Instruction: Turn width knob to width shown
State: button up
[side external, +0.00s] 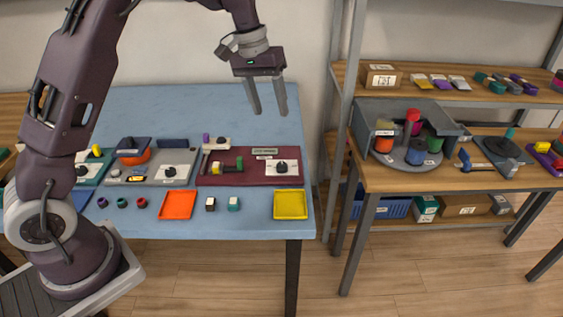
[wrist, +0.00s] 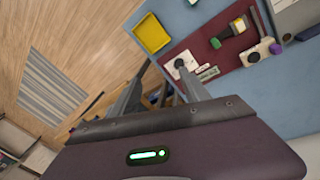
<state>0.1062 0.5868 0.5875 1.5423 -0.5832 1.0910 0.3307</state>
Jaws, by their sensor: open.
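A black round knob (side external: 282,168) sits on a white plate at the right of a maroon board (side external: 228,177). The wrist view shows the same knob (wrist: 180,65) close to one fingertip in the picture. A small pale label plate (side external: 264,151) stands by the knob's plate; its text is too small to read. It also shows in the wrist view (wrist: 207,73). Another black knob (side external: 170,171) is on a grey board further left. I cannot read which knob is marked width. My gripper (side external: 268,112) is open and empty, above the table behind the maroon board, touching nothing.
A yellow tray (side external: 290,205) and an orange tray (side external: 177,205) lie along the front, with small blocks between them. A black-and-green handled part (side external: 230,167) lies on the maroon board. The back of the blue table (side external: 190,105) is clear. A shelf rack stands right.

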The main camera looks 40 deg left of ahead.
jog(key=m+g+y, duration=0.1)
jog(key=y, duration=0.1)
send_over(281, 165)
notch_tip(281, 165, down, 14)
jog(key=shift+m+g, duration=0.3)
notch_tip(281, 165, down, 9)
jog(key=shift+d, duration=0.1)
jog(key=shift+c, duration=0.4)
grip_shut()
